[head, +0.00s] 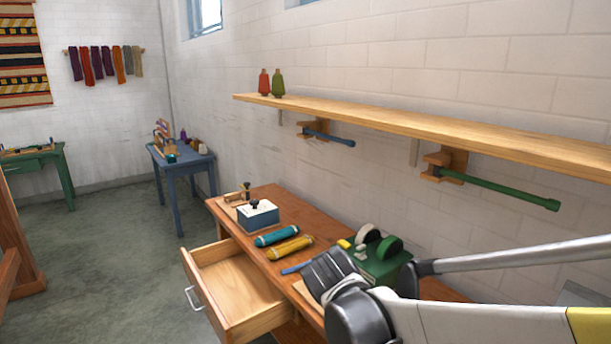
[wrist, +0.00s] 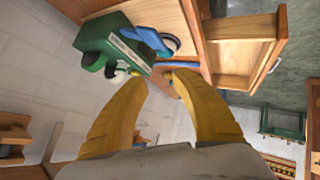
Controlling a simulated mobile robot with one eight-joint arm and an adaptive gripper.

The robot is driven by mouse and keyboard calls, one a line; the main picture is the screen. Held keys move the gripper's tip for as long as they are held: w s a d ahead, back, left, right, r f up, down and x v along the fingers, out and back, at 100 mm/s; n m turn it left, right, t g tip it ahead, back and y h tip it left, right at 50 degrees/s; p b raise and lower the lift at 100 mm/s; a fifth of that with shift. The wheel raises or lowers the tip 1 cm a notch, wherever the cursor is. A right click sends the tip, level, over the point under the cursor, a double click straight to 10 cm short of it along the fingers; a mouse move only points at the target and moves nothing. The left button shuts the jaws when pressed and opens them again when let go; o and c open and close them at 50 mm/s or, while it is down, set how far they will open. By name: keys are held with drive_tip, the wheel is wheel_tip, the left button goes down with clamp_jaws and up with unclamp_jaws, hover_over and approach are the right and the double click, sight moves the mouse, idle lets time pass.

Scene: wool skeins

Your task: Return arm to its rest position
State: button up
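In the wrist view, my gripper (wrist: 159,80) has two yellow curved fingers with their tips apart and nothing visible between them. My arm (head: 450,318) reaches in from the lower right of the head view, in front of the workbench. The fingers cannot be made out in the head view. The wrist view is tilted and shows the bench, the open drawer (wrist: 235,55) and a green box (wrist: 105,42) beyond the fingertips.
The wooden workbench (head: 222,213) has its drawer (head: 240,290) pulled out. On it are a blue skein (head: 277,235), a yellow skein (head: 290,249) and a green box (head: 385,268). A long shelf (head: 420,125) and a green wall rod (head: 500,189) project above.

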drive_tip(key=s+d+m+g, duration=0.1)
drive_tip(key=s+d, duration=0.5)
drive_tip(key=s, duration=0.6)
drive_tip(key=s+d+m+g, duration=0.2)
drive_tip(key=s+d+m, duration=0.2)
drive_tip(key=s+d, duration=0.3)
drive_tip(key=s+f, duration=0.1)
drive_tip(key=s, duration=0.4)
drive_tip(key=shift+s+d+y, duration=0.15)
drive_tip(key=shift+s+y, duration=0.15)
drive_tip(key=shift+y, duration=0.1)
